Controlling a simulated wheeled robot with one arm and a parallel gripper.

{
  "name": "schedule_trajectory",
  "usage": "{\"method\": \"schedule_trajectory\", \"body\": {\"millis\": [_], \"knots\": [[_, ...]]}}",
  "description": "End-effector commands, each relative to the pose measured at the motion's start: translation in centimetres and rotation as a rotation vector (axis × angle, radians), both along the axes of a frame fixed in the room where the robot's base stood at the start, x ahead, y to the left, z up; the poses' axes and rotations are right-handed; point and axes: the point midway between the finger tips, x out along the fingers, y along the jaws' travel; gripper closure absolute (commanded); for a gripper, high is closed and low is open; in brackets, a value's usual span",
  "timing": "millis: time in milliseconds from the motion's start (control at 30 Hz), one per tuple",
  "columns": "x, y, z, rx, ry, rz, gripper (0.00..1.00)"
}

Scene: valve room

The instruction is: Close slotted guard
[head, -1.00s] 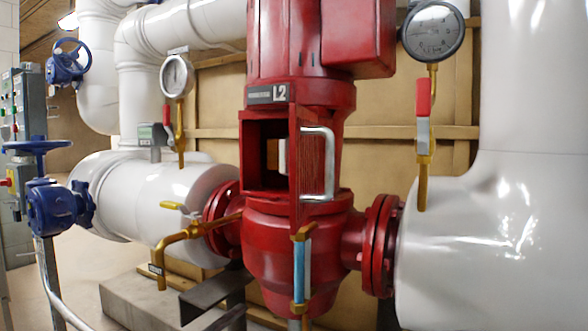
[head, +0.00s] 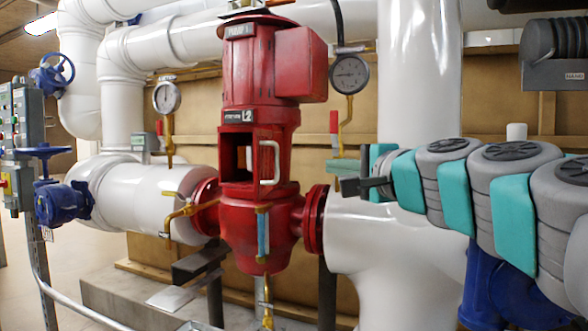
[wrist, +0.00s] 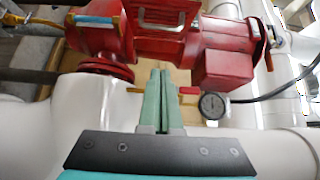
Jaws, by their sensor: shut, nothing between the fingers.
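The red slotted guard (head: 262,168) stands swung out from the dark square opening (head: 238,152) in the red pump housing. Its pale metal handle (head: 271,162) is on the guard's outer face. In the wrist view the slotted guard (wrist: 166,6) and its handle (wrist: 160,24) show upside down at the top. My gripper (head: 340,177) is right of the pump, apart from the guard and handle. In the wrist view its green fingers (wrist: 158,78) are together and empty, pointing toward the pump.
A white vertical pipe (head: 415,85) stands behind my arm. A round gauge (head: 349,74) and a red-handled valve (head: 334,122) lie between pump and pipe. A blue-handled valve (head: 262,232) hangs below the guard. Open floor (head: 90,270) shows at lower left.

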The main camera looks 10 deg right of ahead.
Motion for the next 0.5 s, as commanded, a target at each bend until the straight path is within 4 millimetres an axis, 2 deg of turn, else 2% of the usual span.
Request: {"method": "schedule_trajectory", "body": {"millis": [500], "knots": [[8.6, 2.2, -0.4, -0.004, 0.005, 0.003, 1.0]]}}
